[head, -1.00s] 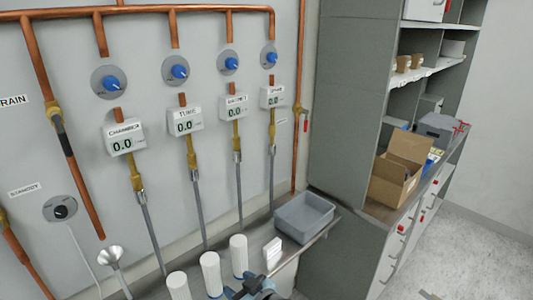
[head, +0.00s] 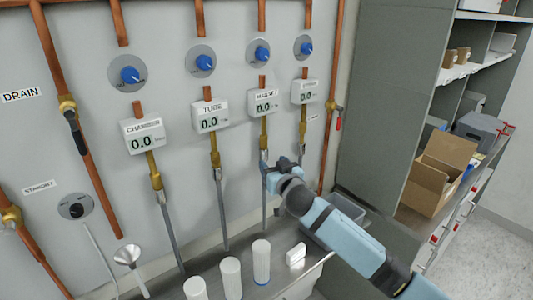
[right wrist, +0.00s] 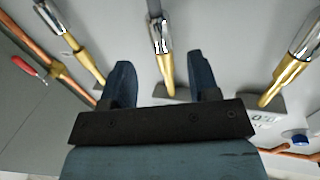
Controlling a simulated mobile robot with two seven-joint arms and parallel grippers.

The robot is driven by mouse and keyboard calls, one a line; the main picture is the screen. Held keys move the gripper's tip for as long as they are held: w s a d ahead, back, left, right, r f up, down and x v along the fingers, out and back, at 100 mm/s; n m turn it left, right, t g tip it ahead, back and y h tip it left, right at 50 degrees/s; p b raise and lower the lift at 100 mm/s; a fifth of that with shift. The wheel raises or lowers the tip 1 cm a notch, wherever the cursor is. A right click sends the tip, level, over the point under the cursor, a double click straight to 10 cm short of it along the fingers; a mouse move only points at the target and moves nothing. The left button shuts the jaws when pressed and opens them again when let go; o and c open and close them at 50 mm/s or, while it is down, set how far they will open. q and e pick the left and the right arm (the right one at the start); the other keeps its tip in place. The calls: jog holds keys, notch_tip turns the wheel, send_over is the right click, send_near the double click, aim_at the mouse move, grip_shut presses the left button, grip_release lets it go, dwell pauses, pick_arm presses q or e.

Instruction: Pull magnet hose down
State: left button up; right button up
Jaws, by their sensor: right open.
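The magnet hose (head: 264,190) is the grey hose third from the left, hanging from a brass fitting under the gauge marked MAGNET (head: 264,101). My right gripper (head: 269,166) is at its upper end, just below the brass fitting. In the right wrist view, which looks upside down, the open fingers of my right gripper (right wrist: 162,82) stand on either side of the magnet hose's metal end and brass fitting (right wrist: 163,50), with gaps showing on both sides. My left gripper is not in view.
Similar hoses hang at both sides, the tube hose (head: 222,205) on the left. White cylinders (head: 230,278) and a grey bin (head: 345,207) stand on the bench below. A red-handled valve (head: 338,122) is on the right pipe. A cardboard box (head: 440,172) sits on the right counter.

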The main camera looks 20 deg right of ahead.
aim_at(266, 155)
jog(key=w, duration=0.4)
jog(key=shift+w+a+r+p, duration=0.1)
jog(key=shift+w+a+p, duration=0.1)
jog(key=shift+w+p, duration=0.1)
jog(key=shift+w, duration=0.65)
